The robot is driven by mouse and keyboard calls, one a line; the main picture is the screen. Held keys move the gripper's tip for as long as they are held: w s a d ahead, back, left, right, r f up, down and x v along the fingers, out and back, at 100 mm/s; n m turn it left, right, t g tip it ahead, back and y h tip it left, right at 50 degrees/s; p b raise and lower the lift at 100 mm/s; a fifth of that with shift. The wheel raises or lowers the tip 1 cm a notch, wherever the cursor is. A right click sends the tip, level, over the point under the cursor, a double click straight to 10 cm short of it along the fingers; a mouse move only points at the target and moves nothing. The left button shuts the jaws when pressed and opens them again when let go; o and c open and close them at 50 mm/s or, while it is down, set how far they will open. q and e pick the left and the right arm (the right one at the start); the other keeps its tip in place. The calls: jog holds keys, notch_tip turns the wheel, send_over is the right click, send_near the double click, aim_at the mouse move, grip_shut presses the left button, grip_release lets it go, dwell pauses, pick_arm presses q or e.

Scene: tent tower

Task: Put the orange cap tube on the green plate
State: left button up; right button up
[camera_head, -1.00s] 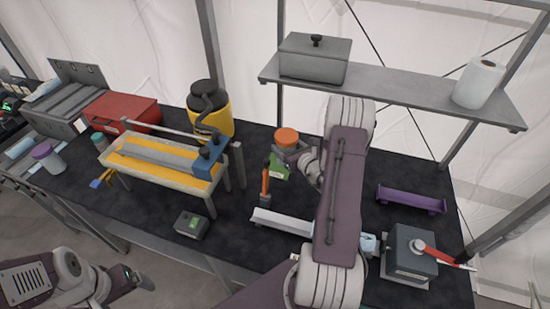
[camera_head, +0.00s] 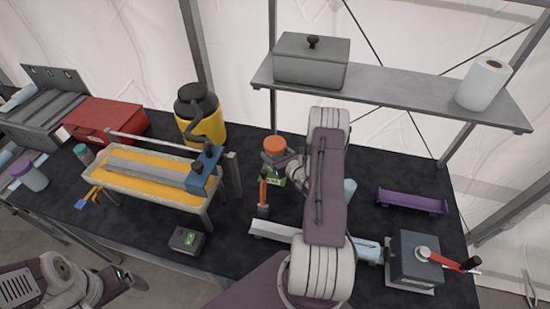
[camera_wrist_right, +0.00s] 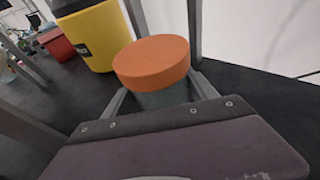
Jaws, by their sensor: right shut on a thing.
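The orange cap tube (camera_head: 274,146) is upright near the back middle of the table in the head view. My right gripper (camera_head: 282,160) is shut around its grey body, just below the cap. The right wrist view shows the orange cap (camera_wrist_right: 152,62) above the gripper's fingers (camera_wrist_right: 158,98), with the lower tube hidden by the gripper. I cannot make out a green plate. A small green item with a pale label (camera_head: 276,180) shows just below the tube, partly hidden by my gripper. My left gripper (camera_head: 132,280) is low at the left, away from the table objects; its fingers are unclear.
A yellow canister (camera_head: 207,130) and a yellow-topped trough (camera_head: 150,183) stand left of the tube. An orange-handled tool (camera_head: 263,195) stands close by. A grey lever box (camera_head: 412,260) and purple rack (camera_head: 411,201) are right of my arm. A shelf (camera_head: 395,92) overhangs the back.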

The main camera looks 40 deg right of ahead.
jog(key=shift+s+a+f, duration=0.1)
jog(key=shift+s+f, duration=0.1)
jog(key=shift+f, duration=1.05)
jog(key=shift+w, duration=0.1)
jog(key=shift+f, duration=0.25)
jog(key=o, duration=1.3)
jog(key=shift+r, duration=0.15)
jog(key=shift+o, duration=0.2)
jog(key=b+v, duration=0.2)
jog(key=v, duration=1)
jog(key=shift+r, duration=0.2)
